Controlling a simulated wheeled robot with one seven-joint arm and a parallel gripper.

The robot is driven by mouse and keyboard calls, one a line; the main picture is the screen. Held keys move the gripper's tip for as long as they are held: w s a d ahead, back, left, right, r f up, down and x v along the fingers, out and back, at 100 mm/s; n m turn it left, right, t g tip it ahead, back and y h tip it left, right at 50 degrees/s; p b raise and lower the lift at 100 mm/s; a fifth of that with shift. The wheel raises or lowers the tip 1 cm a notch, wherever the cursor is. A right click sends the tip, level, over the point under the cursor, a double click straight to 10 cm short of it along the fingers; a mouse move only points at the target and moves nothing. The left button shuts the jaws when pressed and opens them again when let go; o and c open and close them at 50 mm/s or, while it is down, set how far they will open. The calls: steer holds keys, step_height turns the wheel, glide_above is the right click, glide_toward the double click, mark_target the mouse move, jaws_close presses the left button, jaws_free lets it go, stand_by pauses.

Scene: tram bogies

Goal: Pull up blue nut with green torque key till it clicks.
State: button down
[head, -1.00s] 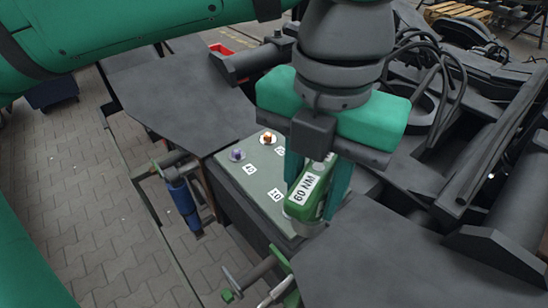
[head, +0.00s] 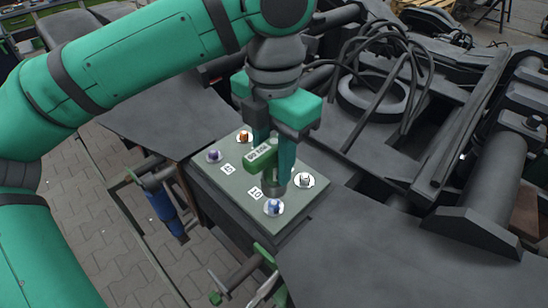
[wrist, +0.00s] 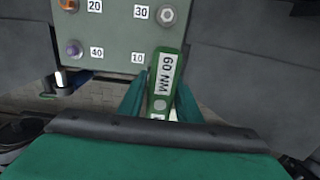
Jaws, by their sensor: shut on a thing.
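My gripper (head: 274,160) is shut on the green torque key (head: 262,157), which is labelled 60 NM. The key also shows between the fingers in the wrist view (wrist: 164,82). The key's grey head hangs over the panel in the head view. The blue nut (head: 274,207) sits on a white disc at the panel's near corner, by the label 10. It shows just below the key's head in the picture, and the key does not cover it there. In the wrist view the key and gripper hide the blue nut.
The grey-green panel (head: 228,186) also bears a purple nut (head: 214,156), an orange nut (head: 244,136) and a pale nut (head: 304,180) close to the key. Dark bogie frames surround it. A blue-handled tool (head: 165,205) hangs at left, and green-handled tools (head: 266,252) are below.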

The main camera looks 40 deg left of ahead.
mark_target(273, 183)
steer(key=shift+w+f, duration=0.1)
steer(key=shift+f, duration=2.05)
steer(key=shift+s+f, duration=0.2)
steer(key=shift+f, duration=0.85)
steer(key=shift+w+m, duration=0.15)
steer(key=shift+m, duration=0.85)
